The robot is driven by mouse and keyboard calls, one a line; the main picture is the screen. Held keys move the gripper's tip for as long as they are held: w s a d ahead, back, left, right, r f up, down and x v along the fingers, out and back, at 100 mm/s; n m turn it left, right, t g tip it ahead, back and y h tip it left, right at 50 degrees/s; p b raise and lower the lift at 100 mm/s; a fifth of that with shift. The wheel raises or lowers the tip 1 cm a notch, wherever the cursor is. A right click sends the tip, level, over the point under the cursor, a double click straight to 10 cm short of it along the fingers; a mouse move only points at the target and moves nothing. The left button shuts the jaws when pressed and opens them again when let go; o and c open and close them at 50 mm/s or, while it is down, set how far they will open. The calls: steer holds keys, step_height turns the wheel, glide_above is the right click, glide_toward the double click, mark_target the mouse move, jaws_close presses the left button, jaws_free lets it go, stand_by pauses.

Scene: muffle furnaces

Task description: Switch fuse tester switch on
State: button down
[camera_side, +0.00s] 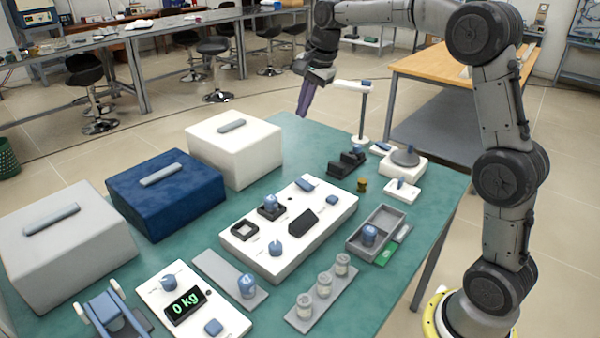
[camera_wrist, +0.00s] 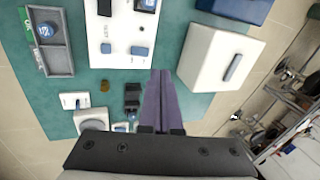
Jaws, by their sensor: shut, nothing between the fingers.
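The white panel box (camera_side: 328,207), which looks like the fuse tester, lies mid-table. It carries black sockets, a dark display (camera_side: 302,222), a blue knob (camera_side: 276,247) and a small blue switch-like piece (camera_side: 305,183) near its far end. The wrist view shows this panel (camera_wrist: 121,25) at the top, with two small blue parts (camera_wrist: 106,48) and (camera_wrist: 140,51) near its edge. Which is the switch, and its position, I cannot tell. My gripper (camera_side: 303,112) is shut and empty, its purple fingers (camera_wrist: 160,73) high above the table's far edge, apart from the panel.
White (camera_side: 240,155), dark blue (camera_side: 150,210) and grey (camera_side: 60,260) furnace boxes line the table's left side. A slim stand (camera_side: 364,115), a black device (camera_side: 346,164) and a round-topped white device (camera_side: 402,168) stand beyond the panel. A grey tray (camera_side: 376,228) lies right of it.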

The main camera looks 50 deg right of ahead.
steer(key=w+d+f, duration=0.3)
steer(key=f, duration=0.2)
steer(key=m+g, duration=0.1)
steer(key=g, duration=0.1)
glide_above(299, 180)
steer(key=s, duration=0.3)
step_height(299, 180, down, 5)
steer(key=shift+f, duration=0.1)
steer(key=f, duration=0.4)
steer(key=w+f, duration=0.1)
steer(key=f, duration=0.3)
steer(key=w+f, duration=0.1)
steer(key=f, duration=0.4)
steer(key=shift+w+f, duration=0.1)
steer(key=shift+w, duration=0.15)
steer(key=shift+f, duration=0.2)
